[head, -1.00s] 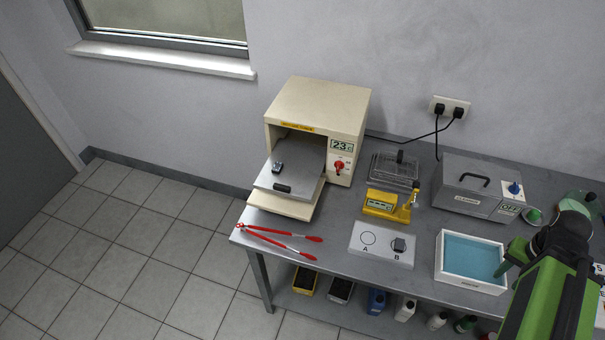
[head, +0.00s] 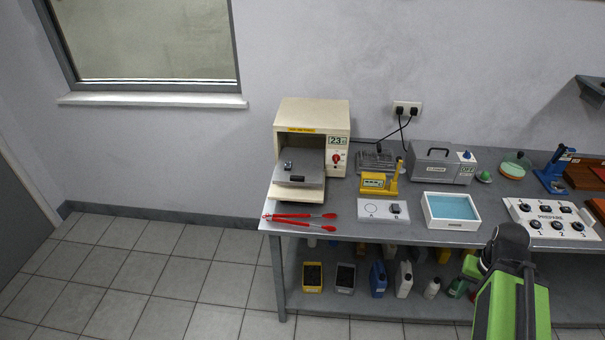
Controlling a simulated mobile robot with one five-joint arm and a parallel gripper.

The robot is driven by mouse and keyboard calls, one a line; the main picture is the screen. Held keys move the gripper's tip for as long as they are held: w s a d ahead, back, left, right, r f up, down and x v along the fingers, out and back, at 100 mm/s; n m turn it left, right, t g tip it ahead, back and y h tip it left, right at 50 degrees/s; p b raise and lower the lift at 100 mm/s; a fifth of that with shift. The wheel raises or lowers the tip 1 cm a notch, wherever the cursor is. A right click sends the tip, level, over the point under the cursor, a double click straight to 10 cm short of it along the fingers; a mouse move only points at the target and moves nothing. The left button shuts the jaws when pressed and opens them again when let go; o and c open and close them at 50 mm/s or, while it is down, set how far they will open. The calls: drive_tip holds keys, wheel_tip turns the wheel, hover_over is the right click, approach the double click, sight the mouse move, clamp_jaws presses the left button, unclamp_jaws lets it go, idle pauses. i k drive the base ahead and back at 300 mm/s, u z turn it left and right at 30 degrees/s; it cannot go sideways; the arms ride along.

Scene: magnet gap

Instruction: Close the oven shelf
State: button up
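The cream oven (head: 312,118) stands at the left end of the grey bench, its front open. Its grey shelf (head: 312,168) is pulled out toward the front, with a dark handle (head: 297,178) on its front edge. A small dark metal piece (head: 288,165) lies on the shelf. The lowered cream door (head: 290,192) lies below the shelf. My green and black arm shows at the lower right, apart from the oven. I cannot make out the fingers of my gripper.
Red tongs (head: 300,216) lie on the bench in front of the oven. A yellow device (head: 379,183), a white plate marked A and B (head: 383,209) and a blue-filled tray (head: 451,210) stand to the right. Floor before the bench's left end is clear.

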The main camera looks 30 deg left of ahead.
sight(308, 168)
drive_tip(key=u, duration=1.3)
drive_tip(key=i, duration=1)
drive_tip(key=z, duration=0.1)
drive_tip(key=k, duration=1.05)
drive_tip(key=u, duration=1.3)
drive_tip(key=i, duration=1.05)
drive_tip(key=z, duration=0.3)
